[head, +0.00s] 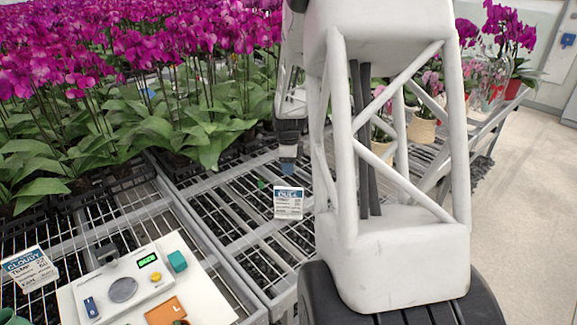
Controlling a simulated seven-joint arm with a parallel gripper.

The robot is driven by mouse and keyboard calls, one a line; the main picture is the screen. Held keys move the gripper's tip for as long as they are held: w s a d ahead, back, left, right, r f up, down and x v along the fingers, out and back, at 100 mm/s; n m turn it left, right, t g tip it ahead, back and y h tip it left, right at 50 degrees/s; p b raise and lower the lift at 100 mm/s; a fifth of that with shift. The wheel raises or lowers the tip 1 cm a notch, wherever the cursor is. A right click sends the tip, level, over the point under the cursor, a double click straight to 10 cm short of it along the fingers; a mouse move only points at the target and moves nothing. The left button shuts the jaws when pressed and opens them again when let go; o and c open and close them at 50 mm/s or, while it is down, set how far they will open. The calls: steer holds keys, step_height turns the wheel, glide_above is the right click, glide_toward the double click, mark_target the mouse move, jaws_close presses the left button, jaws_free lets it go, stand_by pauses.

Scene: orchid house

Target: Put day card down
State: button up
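A white card with a blue top band reading "DULL" (288,204) is upright, face towards me, over the slatted bench. My gripper (287,170) points down just above this card's top edge, partly behind my own arm. The fingers are small and edge-on here, so whether they grip the card or are apart from it cannot be told. Whether the card's lower edge touches the bench is also unclear. A second card, reading "CLOUDY" (30,268), stands tilted at the left.
A white board (206,296) at the front left bears a device with a green display (148,260), a teal block (177,261) and an orange piece (166,311). Dense purple orchids (130,50) fill the back left. Bare slatted bench (222,200) lies left of the DULL card.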

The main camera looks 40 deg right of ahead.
steer(key=shift+a+r, duration=0.1)
steer(key=s+a+r+n, duration=0.3)
steer(key=a+r+n, duration=0.1)
steer(key=a, duration=0.3)
steer(key=s+a+r+n+t, duration=0.1)
steer(key=s+a+r+n, duration=0.3)
steer(key=a, duration=0.4)
steer(key=s+a+r+n, duration=0.2)
steer(key=a+r+n, duration=0.25)
steer(key=a, duration=0.25)
steer(key=s+a+r+n+t, duration=0.1)
steer(key=s+a+r+n, duration=0.2)
steer(key=s+a+n, duration=1.1)
steer(key=s+a, duration=0.2)
steer(key=s, duration=0.3)
steer(key=shift+s+t, duration=0.25)
steer(key=shift+t, duration=0.05)
steer(key=shift+o, duration=0.4)
steer(key=shift+r, duration=0.1)
